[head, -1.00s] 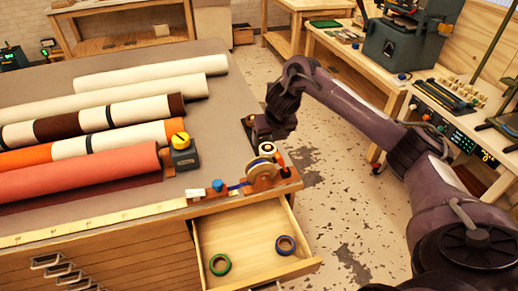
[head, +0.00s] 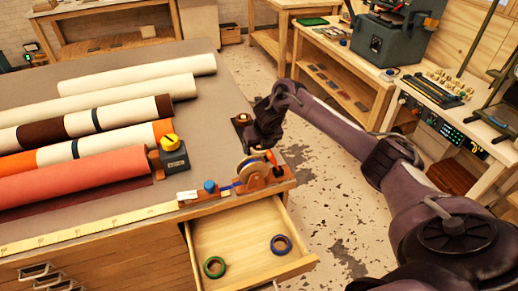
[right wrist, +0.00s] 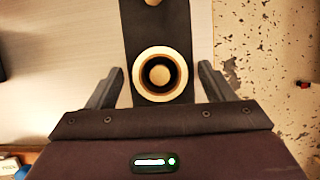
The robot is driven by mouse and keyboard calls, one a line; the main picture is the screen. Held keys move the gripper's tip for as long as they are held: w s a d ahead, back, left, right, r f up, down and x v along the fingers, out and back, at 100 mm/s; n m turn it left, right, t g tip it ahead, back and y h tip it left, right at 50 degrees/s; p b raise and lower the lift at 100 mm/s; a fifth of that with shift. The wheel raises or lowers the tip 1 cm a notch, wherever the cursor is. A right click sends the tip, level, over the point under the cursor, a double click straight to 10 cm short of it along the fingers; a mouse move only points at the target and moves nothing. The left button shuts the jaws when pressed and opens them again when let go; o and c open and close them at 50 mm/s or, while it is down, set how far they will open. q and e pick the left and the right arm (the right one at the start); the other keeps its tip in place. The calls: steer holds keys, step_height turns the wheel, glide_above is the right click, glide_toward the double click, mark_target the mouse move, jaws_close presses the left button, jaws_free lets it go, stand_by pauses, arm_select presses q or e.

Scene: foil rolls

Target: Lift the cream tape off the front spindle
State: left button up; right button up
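The cream tape (right wrist: 143,87) sits around the front spindle (right wrist: 159,74) on a dark base strip (right wrist: 157,28), seen from above in the right wrist view. My right gripper (right wrist: 160,86) is open, with one finger to the left and one to the right of the tape; a gap shows on both sides. In the head view my right gripper (head: 264,135) is low over the table's right edge and hides the tape. Another spindle (head: 241,119) stands behind it and shows at the top of the wrist view (right wrist: 152,2). My left gripper is out of view.
A tape dispenser with a blue roll (head: 252,174) stands close in front of the gripper. A black-and-yellow device (head: 173,155) and several large rolls lie to the left. Below, an open drawer (head: 228,233) holds a green ring (head: 214,267) and a blue ring (head: 281,245).

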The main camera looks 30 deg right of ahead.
steer(key=c, duration=0.9)
steer(key=shift+c, duration=0.5)
steer(key=shift+r, duration=0.15)
